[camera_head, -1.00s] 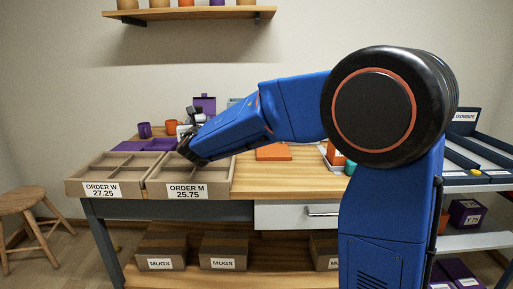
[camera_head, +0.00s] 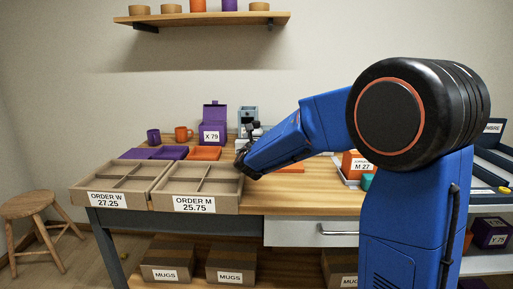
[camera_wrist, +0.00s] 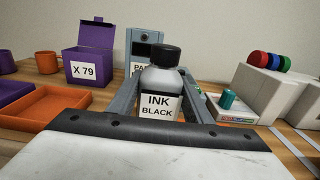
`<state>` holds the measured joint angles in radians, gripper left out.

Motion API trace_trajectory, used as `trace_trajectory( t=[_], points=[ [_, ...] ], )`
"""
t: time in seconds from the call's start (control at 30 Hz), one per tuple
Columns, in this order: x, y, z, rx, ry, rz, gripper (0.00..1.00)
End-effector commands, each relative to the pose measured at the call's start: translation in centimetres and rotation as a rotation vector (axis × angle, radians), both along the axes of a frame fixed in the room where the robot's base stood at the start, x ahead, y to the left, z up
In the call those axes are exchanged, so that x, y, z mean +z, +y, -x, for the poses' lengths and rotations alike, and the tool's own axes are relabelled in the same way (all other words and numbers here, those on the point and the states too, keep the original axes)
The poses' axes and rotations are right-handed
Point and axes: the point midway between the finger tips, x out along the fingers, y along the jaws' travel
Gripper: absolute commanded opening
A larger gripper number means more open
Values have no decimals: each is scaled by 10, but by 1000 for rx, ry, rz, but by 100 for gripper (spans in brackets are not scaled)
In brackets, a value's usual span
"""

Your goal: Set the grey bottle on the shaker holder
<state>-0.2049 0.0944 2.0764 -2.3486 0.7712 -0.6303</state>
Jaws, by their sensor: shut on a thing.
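The grey bottle (camera_wrist: 160,88), with a black cap and an "INK BLACK" label, stands upright between my gripper's fingers in the wrist view. My gripper (camera_wrist: 160,108) is shut on it. In the head view my gripper (camera_head: 250,140) is over the table, just right of the order trays, and the bottle is hard to make out. A grey-blue device (camera_wrist: 146,42) with a dark window stands behind the bottle; its label, starting "PA", is partly hidden. It also shows in the head view (camera_head: 247,114). I cannot tell which thing is the shaker holder.
A purple box labelled X 79 (camera_wrist: 91,55) stands left of the device, with an orange tray (camera_wrist: 52,106) in front. A white machine (camera_wrist: 270,90) with coloured rolls is at right. Divided trays ORDER W (camera_head: 118,182) and ORDER M (camera_head: 200,184) line the table's front left.

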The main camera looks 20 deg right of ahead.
Motion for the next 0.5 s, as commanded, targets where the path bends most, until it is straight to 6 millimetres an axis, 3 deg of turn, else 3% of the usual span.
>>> trace_trajectory(
  t=[0.5],
  points=[
    [-40,0,0,1,-2,1,3]
  ],
)
